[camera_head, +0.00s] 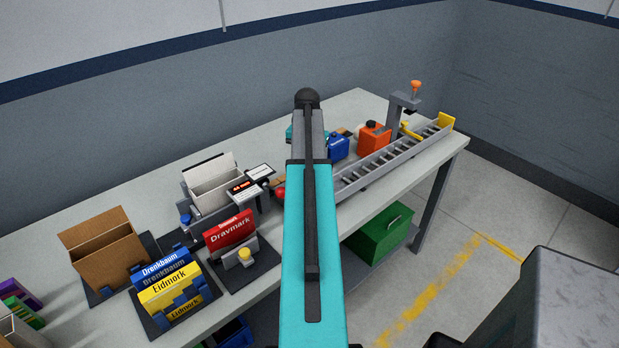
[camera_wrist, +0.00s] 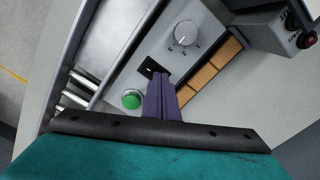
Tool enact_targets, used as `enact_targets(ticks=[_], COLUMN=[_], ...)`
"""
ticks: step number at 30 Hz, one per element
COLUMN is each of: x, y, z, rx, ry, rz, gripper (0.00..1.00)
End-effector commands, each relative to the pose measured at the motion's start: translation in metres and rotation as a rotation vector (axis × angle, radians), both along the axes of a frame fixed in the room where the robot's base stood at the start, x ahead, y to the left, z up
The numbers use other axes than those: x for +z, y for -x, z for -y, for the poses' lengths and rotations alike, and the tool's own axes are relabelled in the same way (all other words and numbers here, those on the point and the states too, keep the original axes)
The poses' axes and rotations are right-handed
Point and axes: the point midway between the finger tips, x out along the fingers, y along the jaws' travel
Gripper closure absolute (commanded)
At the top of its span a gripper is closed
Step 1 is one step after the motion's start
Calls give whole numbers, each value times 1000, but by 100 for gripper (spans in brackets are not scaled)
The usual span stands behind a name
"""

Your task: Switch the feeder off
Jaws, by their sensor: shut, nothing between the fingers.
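In the wrist view a light grey control panel (camera_wrist: 205,57) carries a white rotary knob (camera_wrist: 186,33), a small black switch (camera_wrist: 149,66) and a green push button (camera_wrist: 131,99). My gripper (camera_wrist: 158,78) is shut and empty, its dark purple fingers over the panel. The fingertips appear close beside or over the black switch; I cannot tell whether they touch it. The fingers hide part of the panel right of the green button. The switch's position is not legible. In the head view my teal arm hides the gripper and the panel.
A roller conveyor (camera_head: 385,163) runs along the bench's right side, near an orange canister (camera_head: 373,138) and a blue one (camera_head: 338,147). Cartons and a red Dravmark box (camera_head: 230,231) stand left.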

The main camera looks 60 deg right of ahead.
Motion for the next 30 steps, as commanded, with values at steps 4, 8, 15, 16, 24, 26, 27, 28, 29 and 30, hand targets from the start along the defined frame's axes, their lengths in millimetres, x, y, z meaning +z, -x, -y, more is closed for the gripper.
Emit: enact_targets(ticks=[4, 8, 15, 16, 24, 26, 27, 28, 29, 30], x=[5, 13, 26, 27, 42, 45, 47, 49, 50, 52], y=[0, 0, 0, 0, 0, 0, 0, 0, 0, 0], z=[-1, 0, 0, 0, 0, 0, 0, 0, 0, 0], rx=[0, 0, 0, 0, 0, 0, 0, 0, 0, 0], ry=[-3, -2, -2, -1, -1, -1, -1, -1, -1, -1], rz=[-2, -1, 0, 0, 0, 0, 0, 0, 0, 0], gripper=[100, 100, 100, 100, 100, 100, 100, 100, 100, 100])
